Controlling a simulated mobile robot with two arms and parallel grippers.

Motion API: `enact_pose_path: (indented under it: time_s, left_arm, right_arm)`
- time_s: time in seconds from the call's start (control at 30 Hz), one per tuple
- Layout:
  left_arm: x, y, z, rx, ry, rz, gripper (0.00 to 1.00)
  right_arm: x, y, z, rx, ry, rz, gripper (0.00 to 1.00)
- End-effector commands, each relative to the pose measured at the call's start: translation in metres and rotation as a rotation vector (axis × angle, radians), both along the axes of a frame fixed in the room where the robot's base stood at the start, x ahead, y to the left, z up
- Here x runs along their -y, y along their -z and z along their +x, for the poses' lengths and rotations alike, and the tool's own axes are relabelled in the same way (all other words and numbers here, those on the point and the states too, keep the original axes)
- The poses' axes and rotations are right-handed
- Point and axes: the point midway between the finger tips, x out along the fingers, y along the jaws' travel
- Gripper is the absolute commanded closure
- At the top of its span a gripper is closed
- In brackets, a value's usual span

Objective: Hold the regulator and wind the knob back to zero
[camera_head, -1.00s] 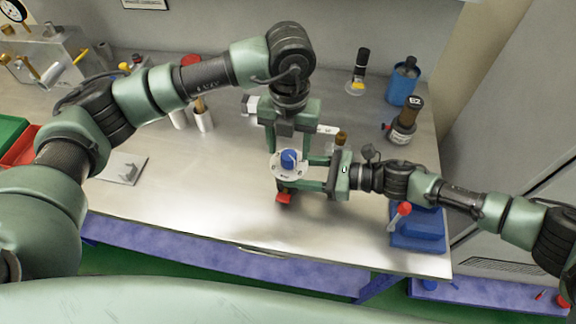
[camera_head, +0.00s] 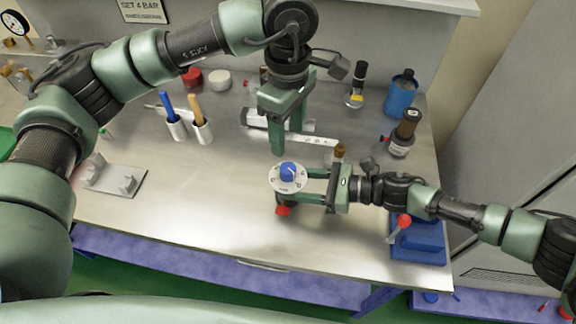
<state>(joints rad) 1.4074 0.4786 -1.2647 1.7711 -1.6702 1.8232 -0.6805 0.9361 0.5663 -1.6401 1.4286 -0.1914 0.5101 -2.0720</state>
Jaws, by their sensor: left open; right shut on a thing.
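The regulator has a white round dial (camera_head: 276,184) with a blue knob (camera_head: 288,171) on top and a red part (camera_head: 283,210) below. It stands over the bench in the middle of the head view. My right gripper (camera_head: 312,186) comes in from the right and is shut on the regulator's body below the dial. My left gripper (camera_head: 287,140) points down, open and empty, above and behind the dial, apart from the knob. The regulator's body is partly hidden by the dial and the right fingers. The dial's markings are too small to read.
A blue vise with a red-tipped lever (camera_head: 420,242) sits at the bench's front right. A brown-topped bottle (camera_head: 401,142) and a blue container (camera_head: 401,97) stand at the back right. White cups with handles (camera_head: 202,130) and a metal bracket (camera_head: 117,181) are left. The front middle bench is clear.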

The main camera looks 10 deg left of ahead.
Motion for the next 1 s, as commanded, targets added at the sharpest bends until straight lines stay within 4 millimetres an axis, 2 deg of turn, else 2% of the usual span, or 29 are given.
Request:
enact_pose_path:
  time_s: [0.03, 0.23, 0.5, 0.7, 0.83, 1.0]
  left_arm:
    - [0.000, 0.000, 0.000, 0.000, 0.026, 0.001, 0.45]
    - [-0.001, 0.017, -0.001, -0.003, 0.054, 0.002, 0.45]
    - [-0.001, 0.071, -0.001, -0.004, 0.051, 0.001, 0.45]
    - [0.000, 0.103, -0.001, -0.003, 0.050, 0.001, 0.45]
    - [0.000, 0.115, -0.001, -0.002, 0.050, 0.001, 0.45]
    - [0.000, 0.119, 0.000, 0.000, 0.050, 0.001, 0.45]
  right_arm:
    - [0.002, 0.009, -0.004, -0.006, -0.002, -0.013, 0.93]
    - [0.002, 0.009, -0.004, -0.006, -0.002, -0.013, 0.93]
    - [0.002, 0.009, -0.004, -0.006, -0.001, -0.013, 0.93]
    - [0.002, 0.009, -0.004, -0.006, -0.001, -0.013, 0.93]
    - [0.002, 0.009, -0.004, -0.006, -0.001, -0.013, 0.93]
    - [0.002, 0.009, -0.004, -0.006, -0.001, -0.013, 0.93]
